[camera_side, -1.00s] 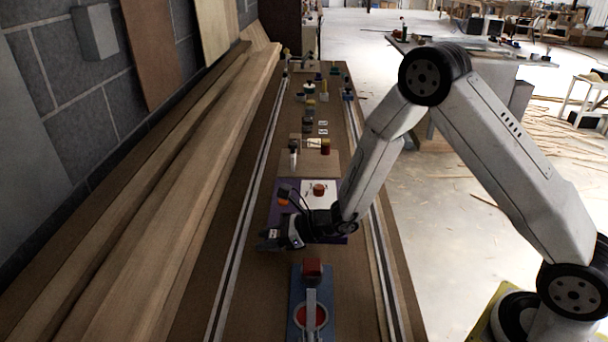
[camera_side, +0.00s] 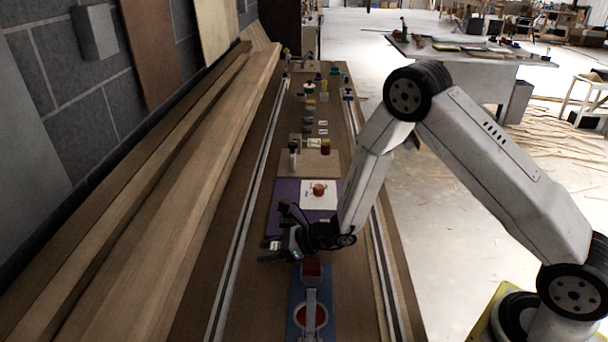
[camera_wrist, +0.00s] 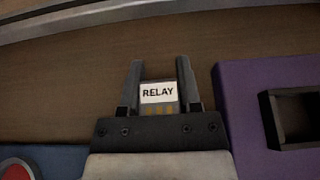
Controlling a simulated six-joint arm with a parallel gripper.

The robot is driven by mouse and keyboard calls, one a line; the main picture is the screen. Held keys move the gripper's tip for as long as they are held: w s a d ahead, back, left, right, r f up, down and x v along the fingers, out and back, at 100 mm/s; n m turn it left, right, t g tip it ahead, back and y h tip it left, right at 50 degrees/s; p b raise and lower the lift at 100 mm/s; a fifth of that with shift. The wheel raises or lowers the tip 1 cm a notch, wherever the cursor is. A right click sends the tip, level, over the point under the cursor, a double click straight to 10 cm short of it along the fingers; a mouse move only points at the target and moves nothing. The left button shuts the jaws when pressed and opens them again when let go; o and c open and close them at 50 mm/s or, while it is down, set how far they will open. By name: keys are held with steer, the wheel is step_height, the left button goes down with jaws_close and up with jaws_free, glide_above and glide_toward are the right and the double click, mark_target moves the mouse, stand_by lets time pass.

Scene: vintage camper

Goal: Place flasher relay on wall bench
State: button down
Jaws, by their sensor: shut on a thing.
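The flasher relay (camera_wrist: 158,92) is a small grey block with a white label reading "RELAY" and yellowish marks below it. It sits between the two fingers of my gripper (camera_wrist: 158,75) in the wrist view, and the gripper is shut on it. In the side view my gripper (camera_side: 272,250) is over the brown bench (camera_side: 255,293), between the purple board and the blue plate. The relay is hard to make out there. I cannot tell how high it is above the bench.
The purple board (camera_side: 285,192) carries a white sheet with a red-brown thing (camera_side: 319,190); an open dark box (camera_wrist: 290,118) shows on purple in the wrist view. Planks (camera_side: 170,190) lie along the wall.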

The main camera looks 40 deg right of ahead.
steer(key=shift+f, duration=0.15)
steer(key=shift+c, duration=1.5)
jaws_free()
steer(key=shift+d+r, duration=0.1)
steer(key=shift+r, duration=0.15)
steer(key=v, duration=1.1)
steer(key=shift+s+d+r, duration=0.15)
steer(key=shift+s+d, duration=0.05)
steer(key=shift+s, duration=0.15)
